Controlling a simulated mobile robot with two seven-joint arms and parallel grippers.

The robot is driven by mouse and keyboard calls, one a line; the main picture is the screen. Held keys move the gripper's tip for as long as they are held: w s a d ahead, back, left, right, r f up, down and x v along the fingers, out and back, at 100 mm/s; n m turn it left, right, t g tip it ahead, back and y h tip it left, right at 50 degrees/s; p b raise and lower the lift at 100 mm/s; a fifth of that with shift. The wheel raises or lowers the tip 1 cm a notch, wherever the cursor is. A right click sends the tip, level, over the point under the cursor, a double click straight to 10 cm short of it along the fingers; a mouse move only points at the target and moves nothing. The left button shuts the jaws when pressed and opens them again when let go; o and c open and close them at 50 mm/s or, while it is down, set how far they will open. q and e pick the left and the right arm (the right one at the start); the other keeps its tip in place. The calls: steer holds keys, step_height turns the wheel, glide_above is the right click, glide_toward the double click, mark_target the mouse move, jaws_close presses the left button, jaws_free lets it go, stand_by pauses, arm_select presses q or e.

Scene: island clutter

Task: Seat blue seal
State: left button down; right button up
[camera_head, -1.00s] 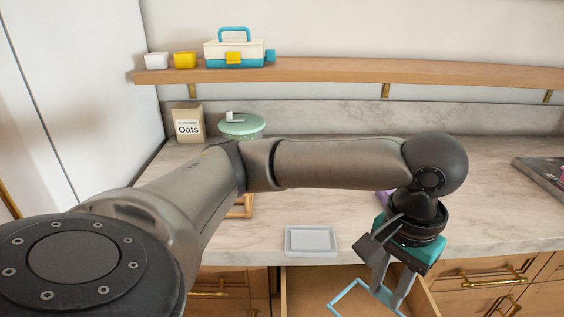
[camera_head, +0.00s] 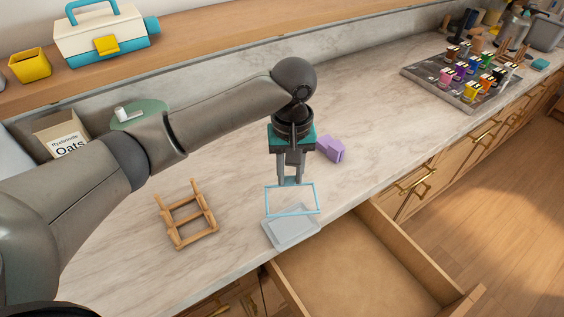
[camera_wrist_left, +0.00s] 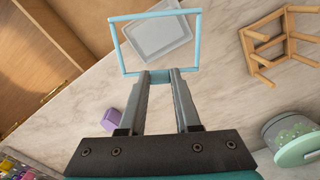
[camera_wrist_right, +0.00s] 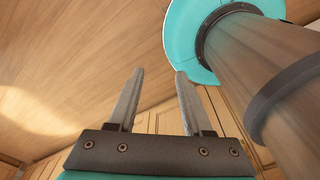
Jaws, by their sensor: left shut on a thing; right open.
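The blue seal is a thin light-blue rectangular frame (camera_head: 291,213). My left gripper (camera_head: 292,182) is shut on one side of it and holds it above the counter, close to a pale grey rectangular tray (camera_head: 292,236). In the left wrist view, the seal (camera_wrist_left: 199,40) extends beyond the fingertips (camera_wrist_left: 160,74), and the tray (camera_wrist_left: 157,36) shows through it. The seal appears apart from the tray and not lined up with it in that view. My right gripper (camera_wrist_right: 158,75) is open and empty in the right wrist view, over the floor and cabinets.
An open, empty-looking drawer (camera_head: 350,270) lies in front of the tray. A wooden rack (camera_head: 187,215) stands left and a purple block (camera_head: 330,149) behind right. The oats box (camera_head: 62,138) and green-lidded canister (camera_head: 140,114) are farther left.

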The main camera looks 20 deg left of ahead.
arm_select(q)
steer(key=n+p, duration=0.1)
steer(key=p, duration=0.2)
steer(key=f+n+p, duration=0.1)
steer(key=p, duration=0.2)
steer(key=f+n+p, duration=0.1)
steer(key=n+p, duration=0.1)
steer(key=p, duration=0.1)
steer(key=shift+a+p, duration=0.3)
steer(key=shift+p, duration=0.05)
steer(key=shift+s+a+f+n+p, duration=0.2)
steer(key=shift+s+f+n+p, duration=0.2)
steer(key=shift+f+n+p, duration=0.15)
steer(key=shift+f, duration=0.1)
steer(key=shift+f+b, duration=1.6)
steer(key=shift+f, duration=1.25)
steer(key=shift+p, duration=0.65)
